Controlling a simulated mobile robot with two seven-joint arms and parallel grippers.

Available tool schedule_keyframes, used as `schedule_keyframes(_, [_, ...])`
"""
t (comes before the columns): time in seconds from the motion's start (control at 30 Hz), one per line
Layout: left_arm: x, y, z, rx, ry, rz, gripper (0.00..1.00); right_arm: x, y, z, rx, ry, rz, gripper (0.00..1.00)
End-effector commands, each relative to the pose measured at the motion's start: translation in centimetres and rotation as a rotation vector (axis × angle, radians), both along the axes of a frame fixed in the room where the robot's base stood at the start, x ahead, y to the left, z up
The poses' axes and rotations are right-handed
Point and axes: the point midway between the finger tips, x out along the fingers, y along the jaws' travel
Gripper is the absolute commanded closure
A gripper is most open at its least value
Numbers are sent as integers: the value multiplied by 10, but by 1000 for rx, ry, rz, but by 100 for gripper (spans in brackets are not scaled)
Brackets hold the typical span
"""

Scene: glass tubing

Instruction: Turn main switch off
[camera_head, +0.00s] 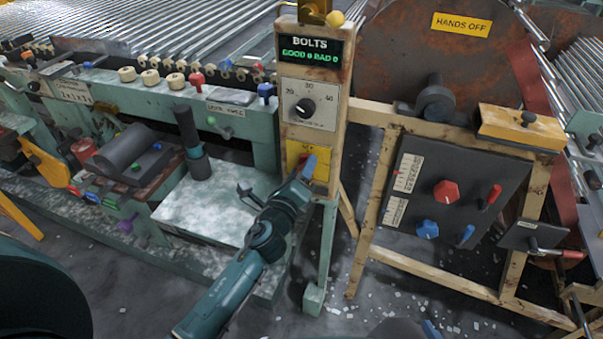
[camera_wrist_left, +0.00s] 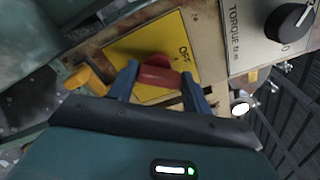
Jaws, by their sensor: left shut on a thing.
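The red main switch (camera_wrist_left: 157,74) sits on a yellow plate (camera_wrist_left: 120,48) marked OFF in the left wrist view. In the head view my left gripper (camera_head: 307,168) reaches up to the plate from below. At the bottom edge of the head view, a dark part with a blue tip may belong to my right gripper; its jaws cannot be made out.
Above the plate are a black torque dial (camera_head: 305,108) and a BOLTS display (camera_head: 310,52). To the right stands a dark panel (camera_head: 462,175) with red and blue knobs, below a large rusty disc (camera_head: 420,50). A green bench (camera_head: 215,215) lies left of the post.

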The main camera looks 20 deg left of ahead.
Motion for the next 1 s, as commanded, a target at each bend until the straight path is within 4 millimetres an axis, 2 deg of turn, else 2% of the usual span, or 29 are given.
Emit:
schedule_keyframes(0.5, [0,2,-1,-457,15,1,74,0,0,-5,12,1,-4,64])
schedule_keyframes(0.7, [0,2,-2,-573,20,1,74,0,0,-5,13,1,-5,64])
schedule_keyframes(1.0, [0,3,-2,-656,22,0,74,-1,0,-5,13,1,-5,64])
